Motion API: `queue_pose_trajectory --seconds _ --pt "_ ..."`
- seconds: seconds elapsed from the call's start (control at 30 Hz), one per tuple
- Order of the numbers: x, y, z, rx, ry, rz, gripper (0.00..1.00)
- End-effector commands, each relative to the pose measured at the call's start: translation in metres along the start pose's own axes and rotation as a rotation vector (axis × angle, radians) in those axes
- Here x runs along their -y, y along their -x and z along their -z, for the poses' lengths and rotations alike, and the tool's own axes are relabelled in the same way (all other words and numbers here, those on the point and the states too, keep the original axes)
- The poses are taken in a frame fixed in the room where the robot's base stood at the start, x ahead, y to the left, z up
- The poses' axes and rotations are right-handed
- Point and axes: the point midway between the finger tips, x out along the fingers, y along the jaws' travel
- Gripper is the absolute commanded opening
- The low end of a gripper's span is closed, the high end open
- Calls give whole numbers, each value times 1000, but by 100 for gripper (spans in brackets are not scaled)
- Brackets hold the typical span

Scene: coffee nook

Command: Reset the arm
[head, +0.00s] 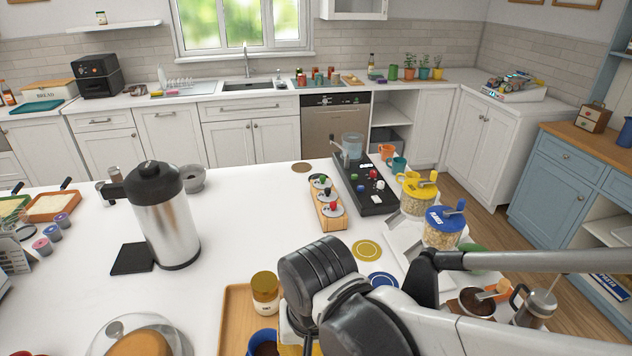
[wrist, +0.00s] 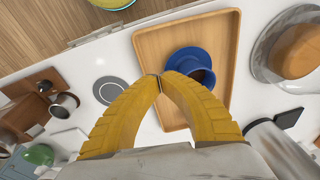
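My arm reaches in from the lower right of the head view. My gripper has yellow, ribbed fingers; in the wrist view (wrist: 160,79) their tips meet with nothing visible between them. In the head view only a bit of yellow shows below the dark wrist. Beyond the fingertips is a blue cup (wrist: 196,58) with dark contents, standing in a wooden tray (wrist: 150,45). The cup (head: 262,339) and the tray (head: 236,305) also show at the bottom of the head view. The right fingertip overlaps the cup in the wrist view; I cannot tell the gap between them.
A jar with a golden lid (head: 265,288) stands on the tray near my arm. A steel carafe (head: 163,215) and a domed cake (head: 138,343) stand left. Lidded canisters (head: 443,228) are right, close to my arm. The white counter (head: 255,215) is clear mid-left.

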Motion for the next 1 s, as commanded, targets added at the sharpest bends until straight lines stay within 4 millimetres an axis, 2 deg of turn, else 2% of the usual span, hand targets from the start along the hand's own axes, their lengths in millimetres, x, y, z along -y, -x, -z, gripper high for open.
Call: queue_pose_trajectory --seconds 0.03,0.2,0.3,0.4,0.5,0.6,1.0 --pt "-30 2 7 -50 -31 10 0" --pt "-118 25 22 -250 -75 7 0" --pt "-162 35 20 -354 -94 -27 0" --pt "-193 42 15 -431 -103 -68 0" --pt "-212 47 11 -476 -109 -99 0" --pt "-221 50 9 -497 -109 -115 0" --pt "-221 50 9 -498 -109 -116 0"
